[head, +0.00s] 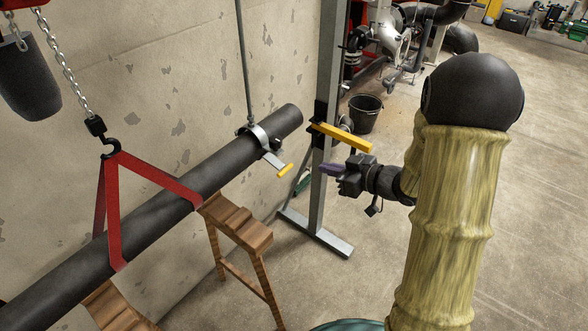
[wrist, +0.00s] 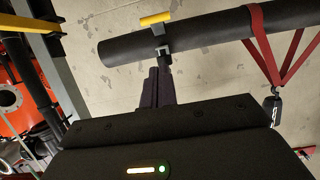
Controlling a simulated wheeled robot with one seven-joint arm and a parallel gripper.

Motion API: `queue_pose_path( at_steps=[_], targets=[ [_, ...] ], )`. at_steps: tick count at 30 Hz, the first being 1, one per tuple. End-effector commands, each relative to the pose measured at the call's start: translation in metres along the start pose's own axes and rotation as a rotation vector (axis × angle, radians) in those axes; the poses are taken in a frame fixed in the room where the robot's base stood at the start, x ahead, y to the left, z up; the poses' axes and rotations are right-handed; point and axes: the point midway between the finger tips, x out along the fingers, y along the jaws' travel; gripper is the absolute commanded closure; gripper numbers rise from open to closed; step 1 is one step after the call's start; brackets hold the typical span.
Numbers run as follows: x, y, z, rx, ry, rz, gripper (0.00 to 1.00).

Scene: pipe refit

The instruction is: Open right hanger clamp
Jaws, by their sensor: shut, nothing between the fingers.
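The right hanger clamp (head: 258,136) is a grey metal band around the dark pipe (head: 160,196) near its far end, under a thin hanger rod. Its lever sticks out toward the lower right and ends in a yellow handle (head: 285,170). I cannot tell whether the band is latched. In the wrist view the clamp (wrist: 162,50) and yellow handle (wrist: 156,19) are just beyond the fingertips. My gripper (head: 328,170) is shut and empty, right of the handle with a gap between them. Its dark fingers (wrist: 159,74) lie together in the wrist view.
A steel post (head: 324,120) with a yellow bar (head: 343,137) stands behind my gripper. A red sling (head: 113,210) on a chain holds the pipe, and wooden trestles (head: 237,222) stand below it. A black bucket (head: 365,112) is behind. Floor at the right is mostly clear.

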Motion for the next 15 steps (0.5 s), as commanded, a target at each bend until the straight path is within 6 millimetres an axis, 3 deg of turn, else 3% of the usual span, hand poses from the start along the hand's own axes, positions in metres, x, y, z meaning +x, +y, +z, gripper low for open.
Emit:
queue_pose_path(
  at_steps=[8, 15],
  targets=[
    [0.012, -0.001, 0.000, -0.001, -0.002, -0.002, 1.00],
    [0.049, -0.001, 0.000, -0.001, -0.002, -0.004, 1.00]
  ],
)
